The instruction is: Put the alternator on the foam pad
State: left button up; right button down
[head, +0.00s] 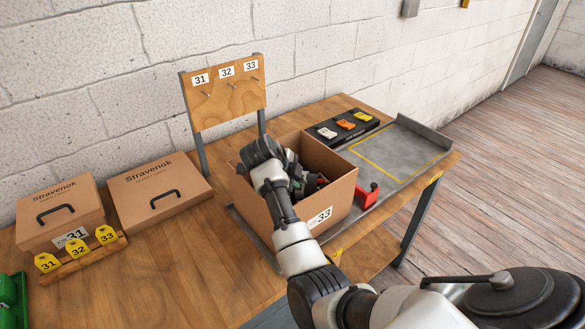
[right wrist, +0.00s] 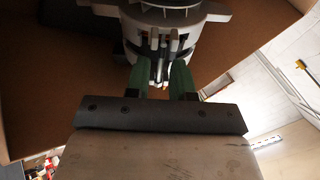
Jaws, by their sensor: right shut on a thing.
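The alternator (right wrist: 165,38) shows in the right wrist view as a round grey and dark body with ribs and small posts. It is inside the open cardboard box labelled 33 (head: 338,205). My right gripper (right wrist: 160,84) has its green fingers shut on a part at the near side of the alternator. In the head view my right gripper (head: 298,178) reaches down into the box, and the wrist and box wall hide most of the alternator. I cannot make out a foam pad for certain. My left gripper is not in view.
A grey tray with a yellow outline (head: 408,150) lies clear at the right. A red clamp-like part (head: 368,195) and a black holder with coloured pieces (head: 341,127) stand by the box. Closed Stravenok boxes (head: 160,190), numbered yellow tags (head: 77,248) and a peg board (head: 226,104) are left.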

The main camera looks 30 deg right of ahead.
jog(key=shift+w+d+r, duration=0.1)
jog(key=shift+w+r, duration=0.05)
jog(key=shift+r, duration=0.25)
jog(key=shift+f, duration=0.25)
jog(key=c, duration=1.4)
grip_release()
jog(key=shift+f, duration=0.45)
jog(key=shift+o, duration=1.4)
jog(key=shift+s+r, duration=0.1)
jog(key=shift+s, duration=0.15)
jog(key=shift+o, duration=0.8)
jog(key=shift+s+a+r, duration=0.15)
jog(key=shift+a, duration=0.1)
jog(key=shift+r, duration=0.25)
jog(key=shift+a+r, duration=0.2)
jog(key=b+v, duration=0.3)
jog(key=v, duration=0.8)
